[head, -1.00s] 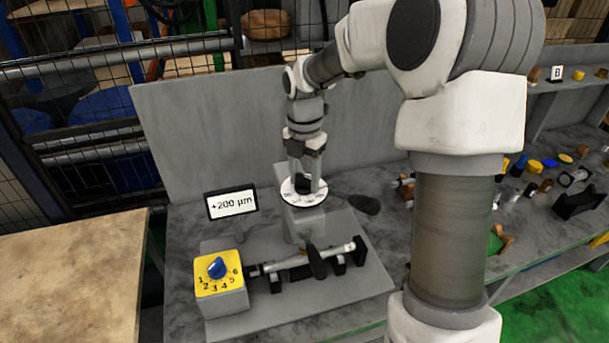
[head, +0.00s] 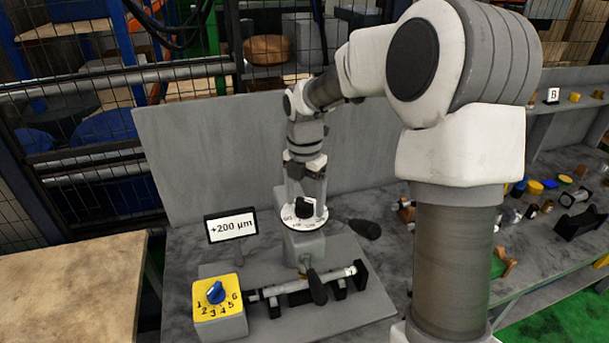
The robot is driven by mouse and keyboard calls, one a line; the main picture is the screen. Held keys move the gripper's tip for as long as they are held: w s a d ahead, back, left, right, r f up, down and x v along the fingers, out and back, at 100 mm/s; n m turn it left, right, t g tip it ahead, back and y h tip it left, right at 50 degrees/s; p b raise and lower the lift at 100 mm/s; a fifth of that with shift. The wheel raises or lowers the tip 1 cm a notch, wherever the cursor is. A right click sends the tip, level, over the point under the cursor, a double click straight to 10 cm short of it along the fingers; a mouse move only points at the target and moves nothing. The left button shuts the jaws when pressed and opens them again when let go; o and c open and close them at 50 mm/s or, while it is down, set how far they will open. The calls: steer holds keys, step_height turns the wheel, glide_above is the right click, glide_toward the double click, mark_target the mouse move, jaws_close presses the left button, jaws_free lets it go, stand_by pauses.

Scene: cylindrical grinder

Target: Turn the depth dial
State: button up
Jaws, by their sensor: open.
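The depth dial (head: 303,221) is a white disc with dark markings and a black knob (head: 304,207) on top. It sits on a grey block behind the long shaft of the grinder. My gripper (head: 305,203) points down over the dial, with its fingers on either side of the black knob. The jaws are open; I cannot tell whether either finger touches the knob.
A black-ended lever (head: 363,229) sticks out right of the dial. Several small parts lie on the right bench. A grey panel (head: 215,150) stands behind.

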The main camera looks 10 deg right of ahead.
mark_target(304, 202)
step_height(304, 202, up, 17)
stand_by(0.4)
steer(key=shift+s+b, duration=0.1)
steer(key=shift+b, duration=0.2)
steer(key=s+a+m+t+b, duration=0.2)
steer(key=s+m+t+b, duration=0.15)
steer(key=s+m, duration=1.15)
steer(key=s+d+f+m+t, duration=0.2)
steer(key=s+f+m, duration=0.7)
steer(key=f+m, duration=0.1)
steer(key=shift+s+m+b, duration=0.2)
steer(key=shift+m+b, duration=0.15)
steer(key=shift+m, duration=0.45)
